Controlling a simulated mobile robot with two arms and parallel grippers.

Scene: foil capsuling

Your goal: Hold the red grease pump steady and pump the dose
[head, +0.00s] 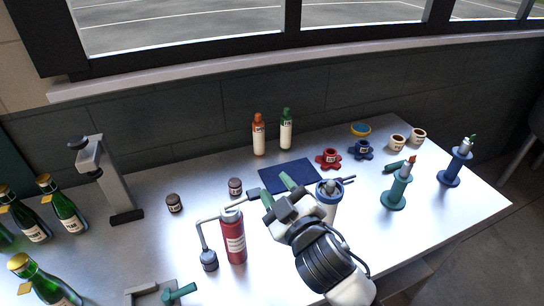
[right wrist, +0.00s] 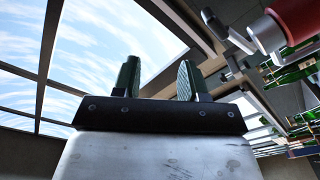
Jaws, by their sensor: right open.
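The red grease pump (head: 236,243) stands upright on the metal table, with a pale label and a grey top. A thin grey tube runs from its top to the left and down to a small grey cup-like part (head: 209,260). My right gripper (head: 277,190) is open, above the table just right of the pump's top, apart from its body. In the right wrist view the fingers (right wrist: 157,80) are apart with nothing between them. The red pump (right wrist: 298,18) shows at the upper right there, partly cut off. My left gripper is not in view.
A dark blue mat (head: 290,177) lies behind. Green bottles (head: 64,212) fill the left edge. A grey fixture (head: 148,295) is in front.

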